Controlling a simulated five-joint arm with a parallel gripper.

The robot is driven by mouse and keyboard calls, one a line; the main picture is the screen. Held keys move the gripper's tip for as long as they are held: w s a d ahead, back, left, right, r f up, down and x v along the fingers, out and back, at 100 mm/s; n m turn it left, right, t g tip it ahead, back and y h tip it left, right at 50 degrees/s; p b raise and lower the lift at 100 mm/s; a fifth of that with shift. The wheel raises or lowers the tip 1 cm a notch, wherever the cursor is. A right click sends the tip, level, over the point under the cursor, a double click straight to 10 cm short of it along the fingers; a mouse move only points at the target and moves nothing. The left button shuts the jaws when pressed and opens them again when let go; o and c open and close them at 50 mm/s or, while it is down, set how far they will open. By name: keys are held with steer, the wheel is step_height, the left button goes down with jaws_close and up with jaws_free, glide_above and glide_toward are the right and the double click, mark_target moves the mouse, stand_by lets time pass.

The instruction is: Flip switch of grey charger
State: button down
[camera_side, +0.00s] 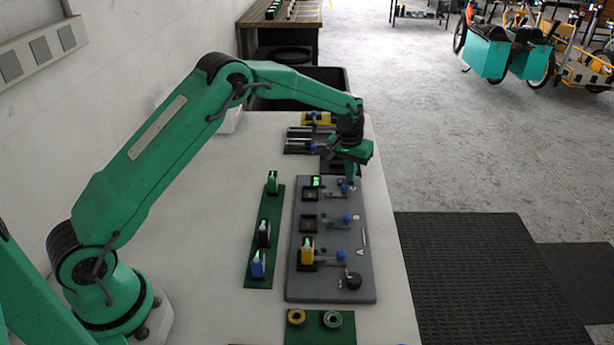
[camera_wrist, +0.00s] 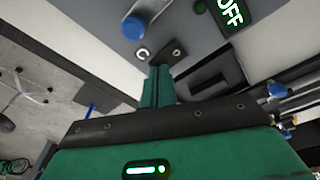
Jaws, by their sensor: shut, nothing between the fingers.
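The grey charger (camera_side: 328,283) is a flat grey panel on the white table in the side view. It has a column of dark sockets, switches with blue knobs (camera_side: 347,218) and a black round knob (camera_side: 353,281). A yellow battery (camera_side: 307,251) stands in its nearest socket. My gripper (camera_side: 350,178) is shut and empty, low over the far end of the panel by the farthest switch. In the wrist view my shut fingers (camera_wrist: 159,82) point at the panel, below and right of a blue knob (camera_wrist: 134,27), apart from it. A lit display (camera_wrist: 231,12) reads OFF.
A green rack (camera_side: 251,268) with green, black and blue batteries stands left of the charger. Dark gear with a yellow cylinder (camera_side: 318,118) lies beyond it. A green mat (camera_side: 313,333) with two rings is in front. Bare table (camera_side: 205,215) lies left.

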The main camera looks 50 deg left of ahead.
steer(key=shift+f, duration=0.25)
steer(key=shift+r, duration=3.5)
